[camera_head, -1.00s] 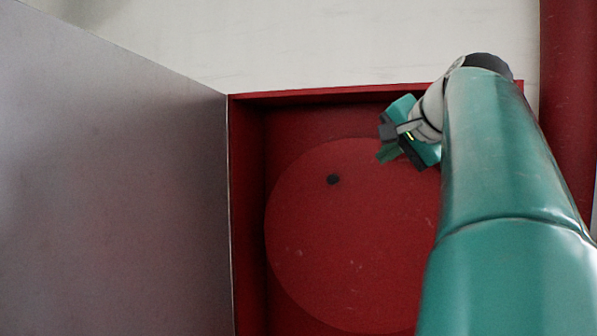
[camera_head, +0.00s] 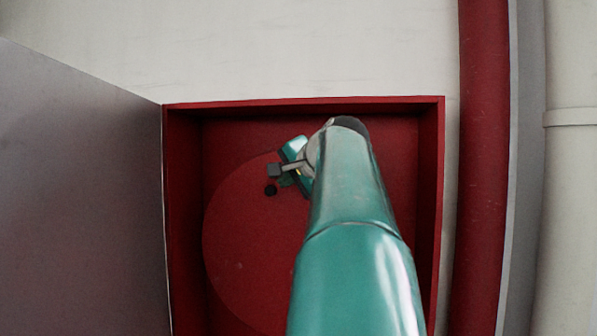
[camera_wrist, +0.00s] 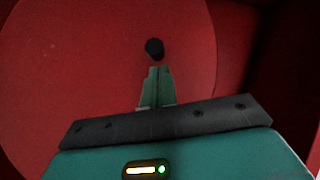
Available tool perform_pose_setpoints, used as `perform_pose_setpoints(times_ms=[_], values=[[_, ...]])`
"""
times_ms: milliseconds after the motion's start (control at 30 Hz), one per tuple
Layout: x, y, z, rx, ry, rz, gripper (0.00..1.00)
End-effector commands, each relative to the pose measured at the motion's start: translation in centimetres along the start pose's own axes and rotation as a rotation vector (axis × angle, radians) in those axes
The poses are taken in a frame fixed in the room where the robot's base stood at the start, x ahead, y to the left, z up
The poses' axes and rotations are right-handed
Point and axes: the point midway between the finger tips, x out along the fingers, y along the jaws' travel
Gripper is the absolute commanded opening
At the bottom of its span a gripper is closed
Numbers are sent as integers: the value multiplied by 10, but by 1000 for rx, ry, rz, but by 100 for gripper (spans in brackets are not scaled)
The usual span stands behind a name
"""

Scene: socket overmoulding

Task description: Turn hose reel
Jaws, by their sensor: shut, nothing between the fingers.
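The hose reel is a large flat red disc (camera_head: 245,245) inside an open red cabinet (camera_head: 430,200). A small dark round knob (camera_head: 270,190) sits near the disc's upper edge. My gripper (camera_head: 286,180) is up and to the right of the knob in the head view. In the wrist view, the disc (camera_wrist: 70,70) fills the left and middle, and the knob (camera_wrist: 154,48) lies just beyond the tips of my gripper (camera_wrist: 155,72). The green fingers are together and empty. They appear apart from the knob, though the depth gap is hard to judge. My arm hides the disc's right side.
The grey cabinet door (camera_head: 80,200) stands open at the left. The cabinet's side walls and top rim surround the disc. A red vertical pipe (camera_head: 482,170) and a pale pipe (camera_head: 570,200) run along the wall at the right.

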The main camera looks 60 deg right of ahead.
Motion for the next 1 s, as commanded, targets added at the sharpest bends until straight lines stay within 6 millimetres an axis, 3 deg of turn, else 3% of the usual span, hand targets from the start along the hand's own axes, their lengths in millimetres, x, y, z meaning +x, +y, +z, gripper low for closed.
perform_pose_setpoints(times_ms=[667, 1000], values=[[10, -2, 9, -20, -3, 20, 0], [31, -12, 31, -150, -6, 146, 0]])
